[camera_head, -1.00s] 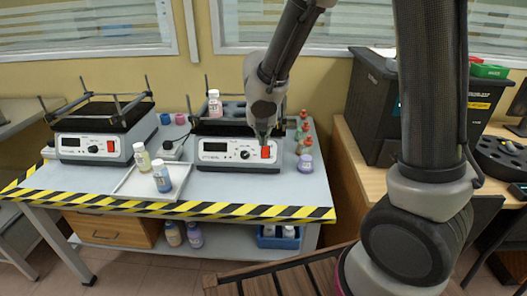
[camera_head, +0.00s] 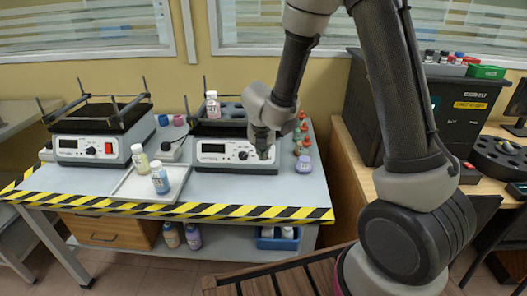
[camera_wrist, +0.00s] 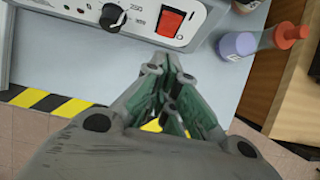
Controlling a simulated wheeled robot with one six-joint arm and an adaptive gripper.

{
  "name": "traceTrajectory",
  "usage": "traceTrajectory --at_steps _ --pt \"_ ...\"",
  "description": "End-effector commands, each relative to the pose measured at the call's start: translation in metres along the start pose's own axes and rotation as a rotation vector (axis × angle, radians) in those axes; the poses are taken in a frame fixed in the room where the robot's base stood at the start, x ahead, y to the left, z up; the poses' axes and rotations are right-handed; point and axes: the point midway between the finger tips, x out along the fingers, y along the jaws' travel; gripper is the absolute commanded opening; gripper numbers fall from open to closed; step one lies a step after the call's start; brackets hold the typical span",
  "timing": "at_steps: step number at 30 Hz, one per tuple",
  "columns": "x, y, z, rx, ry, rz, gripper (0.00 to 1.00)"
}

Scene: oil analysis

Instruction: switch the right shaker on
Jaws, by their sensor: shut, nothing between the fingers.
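The right shaker (camera_head: 212,158) stands on the grey bench, with a white front panel, a dark display and a black knob (camera_head: 243,155). My gripper (camera_head: 262,156) is shut and empty at the right end of this panel and hides the red switch in the head view. In the wrist view the red rocker switch (camera_wrist: 170,22) sits right of the knob (camera_wrist: 116,17). There my closed fingertips (camera_wrist: 172,60) show just below the switch, pointing towards the panel. I cannot tell whether they touch the shaker. The left shaker (camera_head: 75,146) has a similar panel with a red switch.
A white tray (camera_head: 128,190) with bottles lies left of the right shaker. Striped tape (camera_head: 180,208) marks the bench's front edge.

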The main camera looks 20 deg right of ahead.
Motion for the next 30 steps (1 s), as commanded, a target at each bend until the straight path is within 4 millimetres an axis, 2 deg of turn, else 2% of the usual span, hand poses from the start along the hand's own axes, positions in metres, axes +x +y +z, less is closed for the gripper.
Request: traceTrajectory --at_steps 3,10,30 --pt "0.017 -0.002 -0.001 0.0 0.004 -0.002 0.0" --pt "0.038 0.0 0.022 0.001 0.002 0.0 0.0" --pt "0.047 0.0 0.036 -0.001 0.001 0.001 0.0"
